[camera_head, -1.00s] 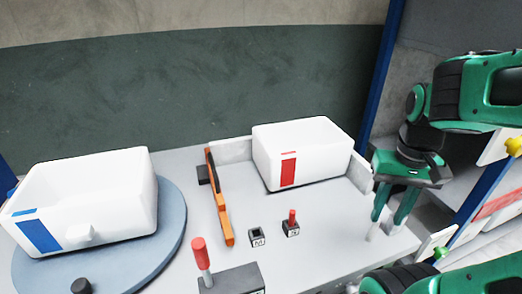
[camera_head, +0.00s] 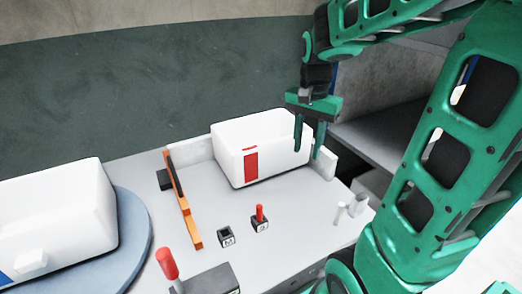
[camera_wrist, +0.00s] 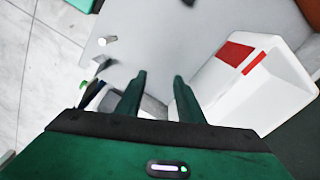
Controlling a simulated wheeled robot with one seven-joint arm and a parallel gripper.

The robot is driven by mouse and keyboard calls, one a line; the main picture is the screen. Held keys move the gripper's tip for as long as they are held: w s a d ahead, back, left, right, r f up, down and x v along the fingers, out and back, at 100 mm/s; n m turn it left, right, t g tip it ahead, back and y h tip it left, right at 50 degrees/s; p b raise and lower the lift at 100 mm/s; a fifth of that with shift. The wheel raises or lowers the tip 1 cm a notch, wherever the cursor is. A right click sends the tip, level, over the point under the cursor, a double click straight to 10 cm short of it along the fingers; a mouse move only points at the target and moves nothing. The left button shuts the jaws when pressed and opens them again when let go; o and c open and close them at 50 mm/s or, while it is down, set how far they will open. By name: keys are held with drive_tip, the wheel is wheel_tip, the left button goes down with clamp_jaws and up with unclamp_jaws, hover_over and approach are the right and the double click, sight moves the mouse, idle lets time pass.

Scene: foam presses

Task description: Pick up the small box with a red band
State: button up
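The white box with a red band (camera_head: 235,145) sits upright at the back right of the grey table. In the wrist view the same box (camera_wrist: 265,100) is to the right, its red band facing up the picture. My gripper (camera_head: 307,152) points down at the box's right end, with one finger overlapping the box in the head view. In the wrist view the two fingertips (camera_wrist: 160,75) are apart with nothing between them. The right finger is beside the box's side; I cannot tell whether it touches.
A larger white box (camera_head: 60,225) stands on a round blue-grey disc (camera_head: 137,235) at left. An orange bar (camera_head: 184,210), a small red-topped block (camera_head: 260,222), a dark small block (camera_head: 226,238) and a red-handled lever (camera_head: 168,265) are on the table (camera_head: 215,205). Low walls (camera_head: 327,163) edge the back corner.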

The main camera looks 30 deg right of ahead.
sight(274, 160)
drive_tip(key=w+a+m, duration=0.1)
drive_tip(key=w, duration=0.3)
drive_tip(key=w+a+m, duration=0.1)
drive_tip(key=w, duration=0.3)
drive_tip(key=w+a+f+m, duration=0.1)
drive_tip(key=w+m, duration=0.1)
drive_tip(key=w, duration=0.2)
drive_tip(key=shift+w+f, duration=0.1)
drive_tip(key=shift+f+m, duration=0.3)
drive_tip(key=shift+m, duration=0.1)
drive_tip(key=shift+f, duration=0.2)
drive_tip(key=shift+m, duration=0.3)
drive_tip(key=f, duration=0.5)
drive_tip(key=shift+s+d, duration=0.2)
drive_tip(key=shift+d, duration=0.1)
drive_tip(key=shift+w+d+f, duration=0.1)
drive_tip(key=shift+w+f, duration=0.05)
drive_tip(key=shift+f, duration=1.3)
drive_tip(key=shift+w+f, duration=0.15)
drive_tip(key=shift+f, duration=1.3)
drive_tip(key=shift+c, duration=0.3)
clamp_jaws()
